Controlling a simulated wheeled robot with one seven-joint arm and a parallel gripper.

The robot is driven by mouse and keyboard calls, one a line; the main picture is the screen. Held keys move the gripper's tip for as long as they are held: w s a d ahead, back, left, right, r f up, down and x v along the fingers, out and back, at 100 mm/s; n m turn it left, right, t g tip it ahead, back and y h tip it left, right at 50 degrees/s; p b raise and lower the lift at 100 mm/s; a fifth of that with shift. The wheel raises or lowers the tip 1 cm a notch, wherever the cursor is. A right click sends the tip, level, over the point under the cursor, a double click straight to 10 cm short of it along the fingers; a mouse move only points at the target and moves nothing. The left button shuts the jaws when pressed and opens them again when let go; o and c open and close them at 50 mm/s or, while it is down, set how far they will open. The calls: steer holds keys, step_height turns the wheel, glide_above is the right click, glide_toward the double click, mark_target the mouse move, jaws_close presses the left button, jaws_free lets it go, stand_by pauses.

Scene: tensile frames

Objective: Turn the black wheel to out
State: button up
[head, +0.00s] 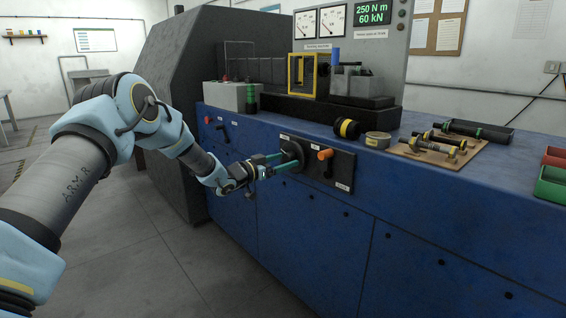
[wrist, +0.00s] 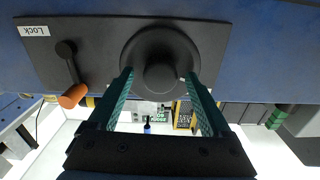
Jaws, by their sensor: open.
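The black wheel (head: 291,150) sits on a dark panel on the front of the blue bench. In the wrist view, the wheel (wrist: 160,50) is a round black disc with a raised hub in its middle. My gripper (head: 277,162) points at the wheel from the left in the head view. Its green-padded fingers (wrist: 158,75) are open, one on each side of the wheel's hub, with tips at the wheel's edge in the wrist view. I cannot tell whether they touch it. No label for out is readable.
A lever with an orange handle (head: 325,154) sits on the same panel, close to the wheel; it also shows in the wrist view (wrist: 73,95). A Lock label (head: 343,186) is beside it. Fixtures and bolts lie on the bench top (head: 300,125). The floor in front is clear.

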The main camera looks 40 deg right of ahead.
steer(key=a, duration=1)
steer(key=shift+w+a, duration=0.35)
steer(key=w+a+n+t+y, duration=0.35)
steer(key=w+a, duration=0.25)
steer(key=a, duration=0.3)
steer(key=w+a+n+t+y, duration=0.35)
steer(key=w+a, duration=0.25)
steer(key=a, duration=0.3)
steer(key=a+n+t+y, duration=0.1)
steer(key=a+n+y, duration=0.4)
steer(key=a, duration=1.3)
steer(key=s+a+f+n+g+y, duration=0.1)
steer(key=s+a+n+g+y, duration=0.45)
steer(key=s+a, duration=1.65)
step_height(320, 180, up, 18)
steer(key=p, duration=1.8)
steer(key=shift+w+d+r+p, duration=0.2)
steer(key=shift+w+d+p, duration=0.1)
steer(key=shift+p, duration=0.05)
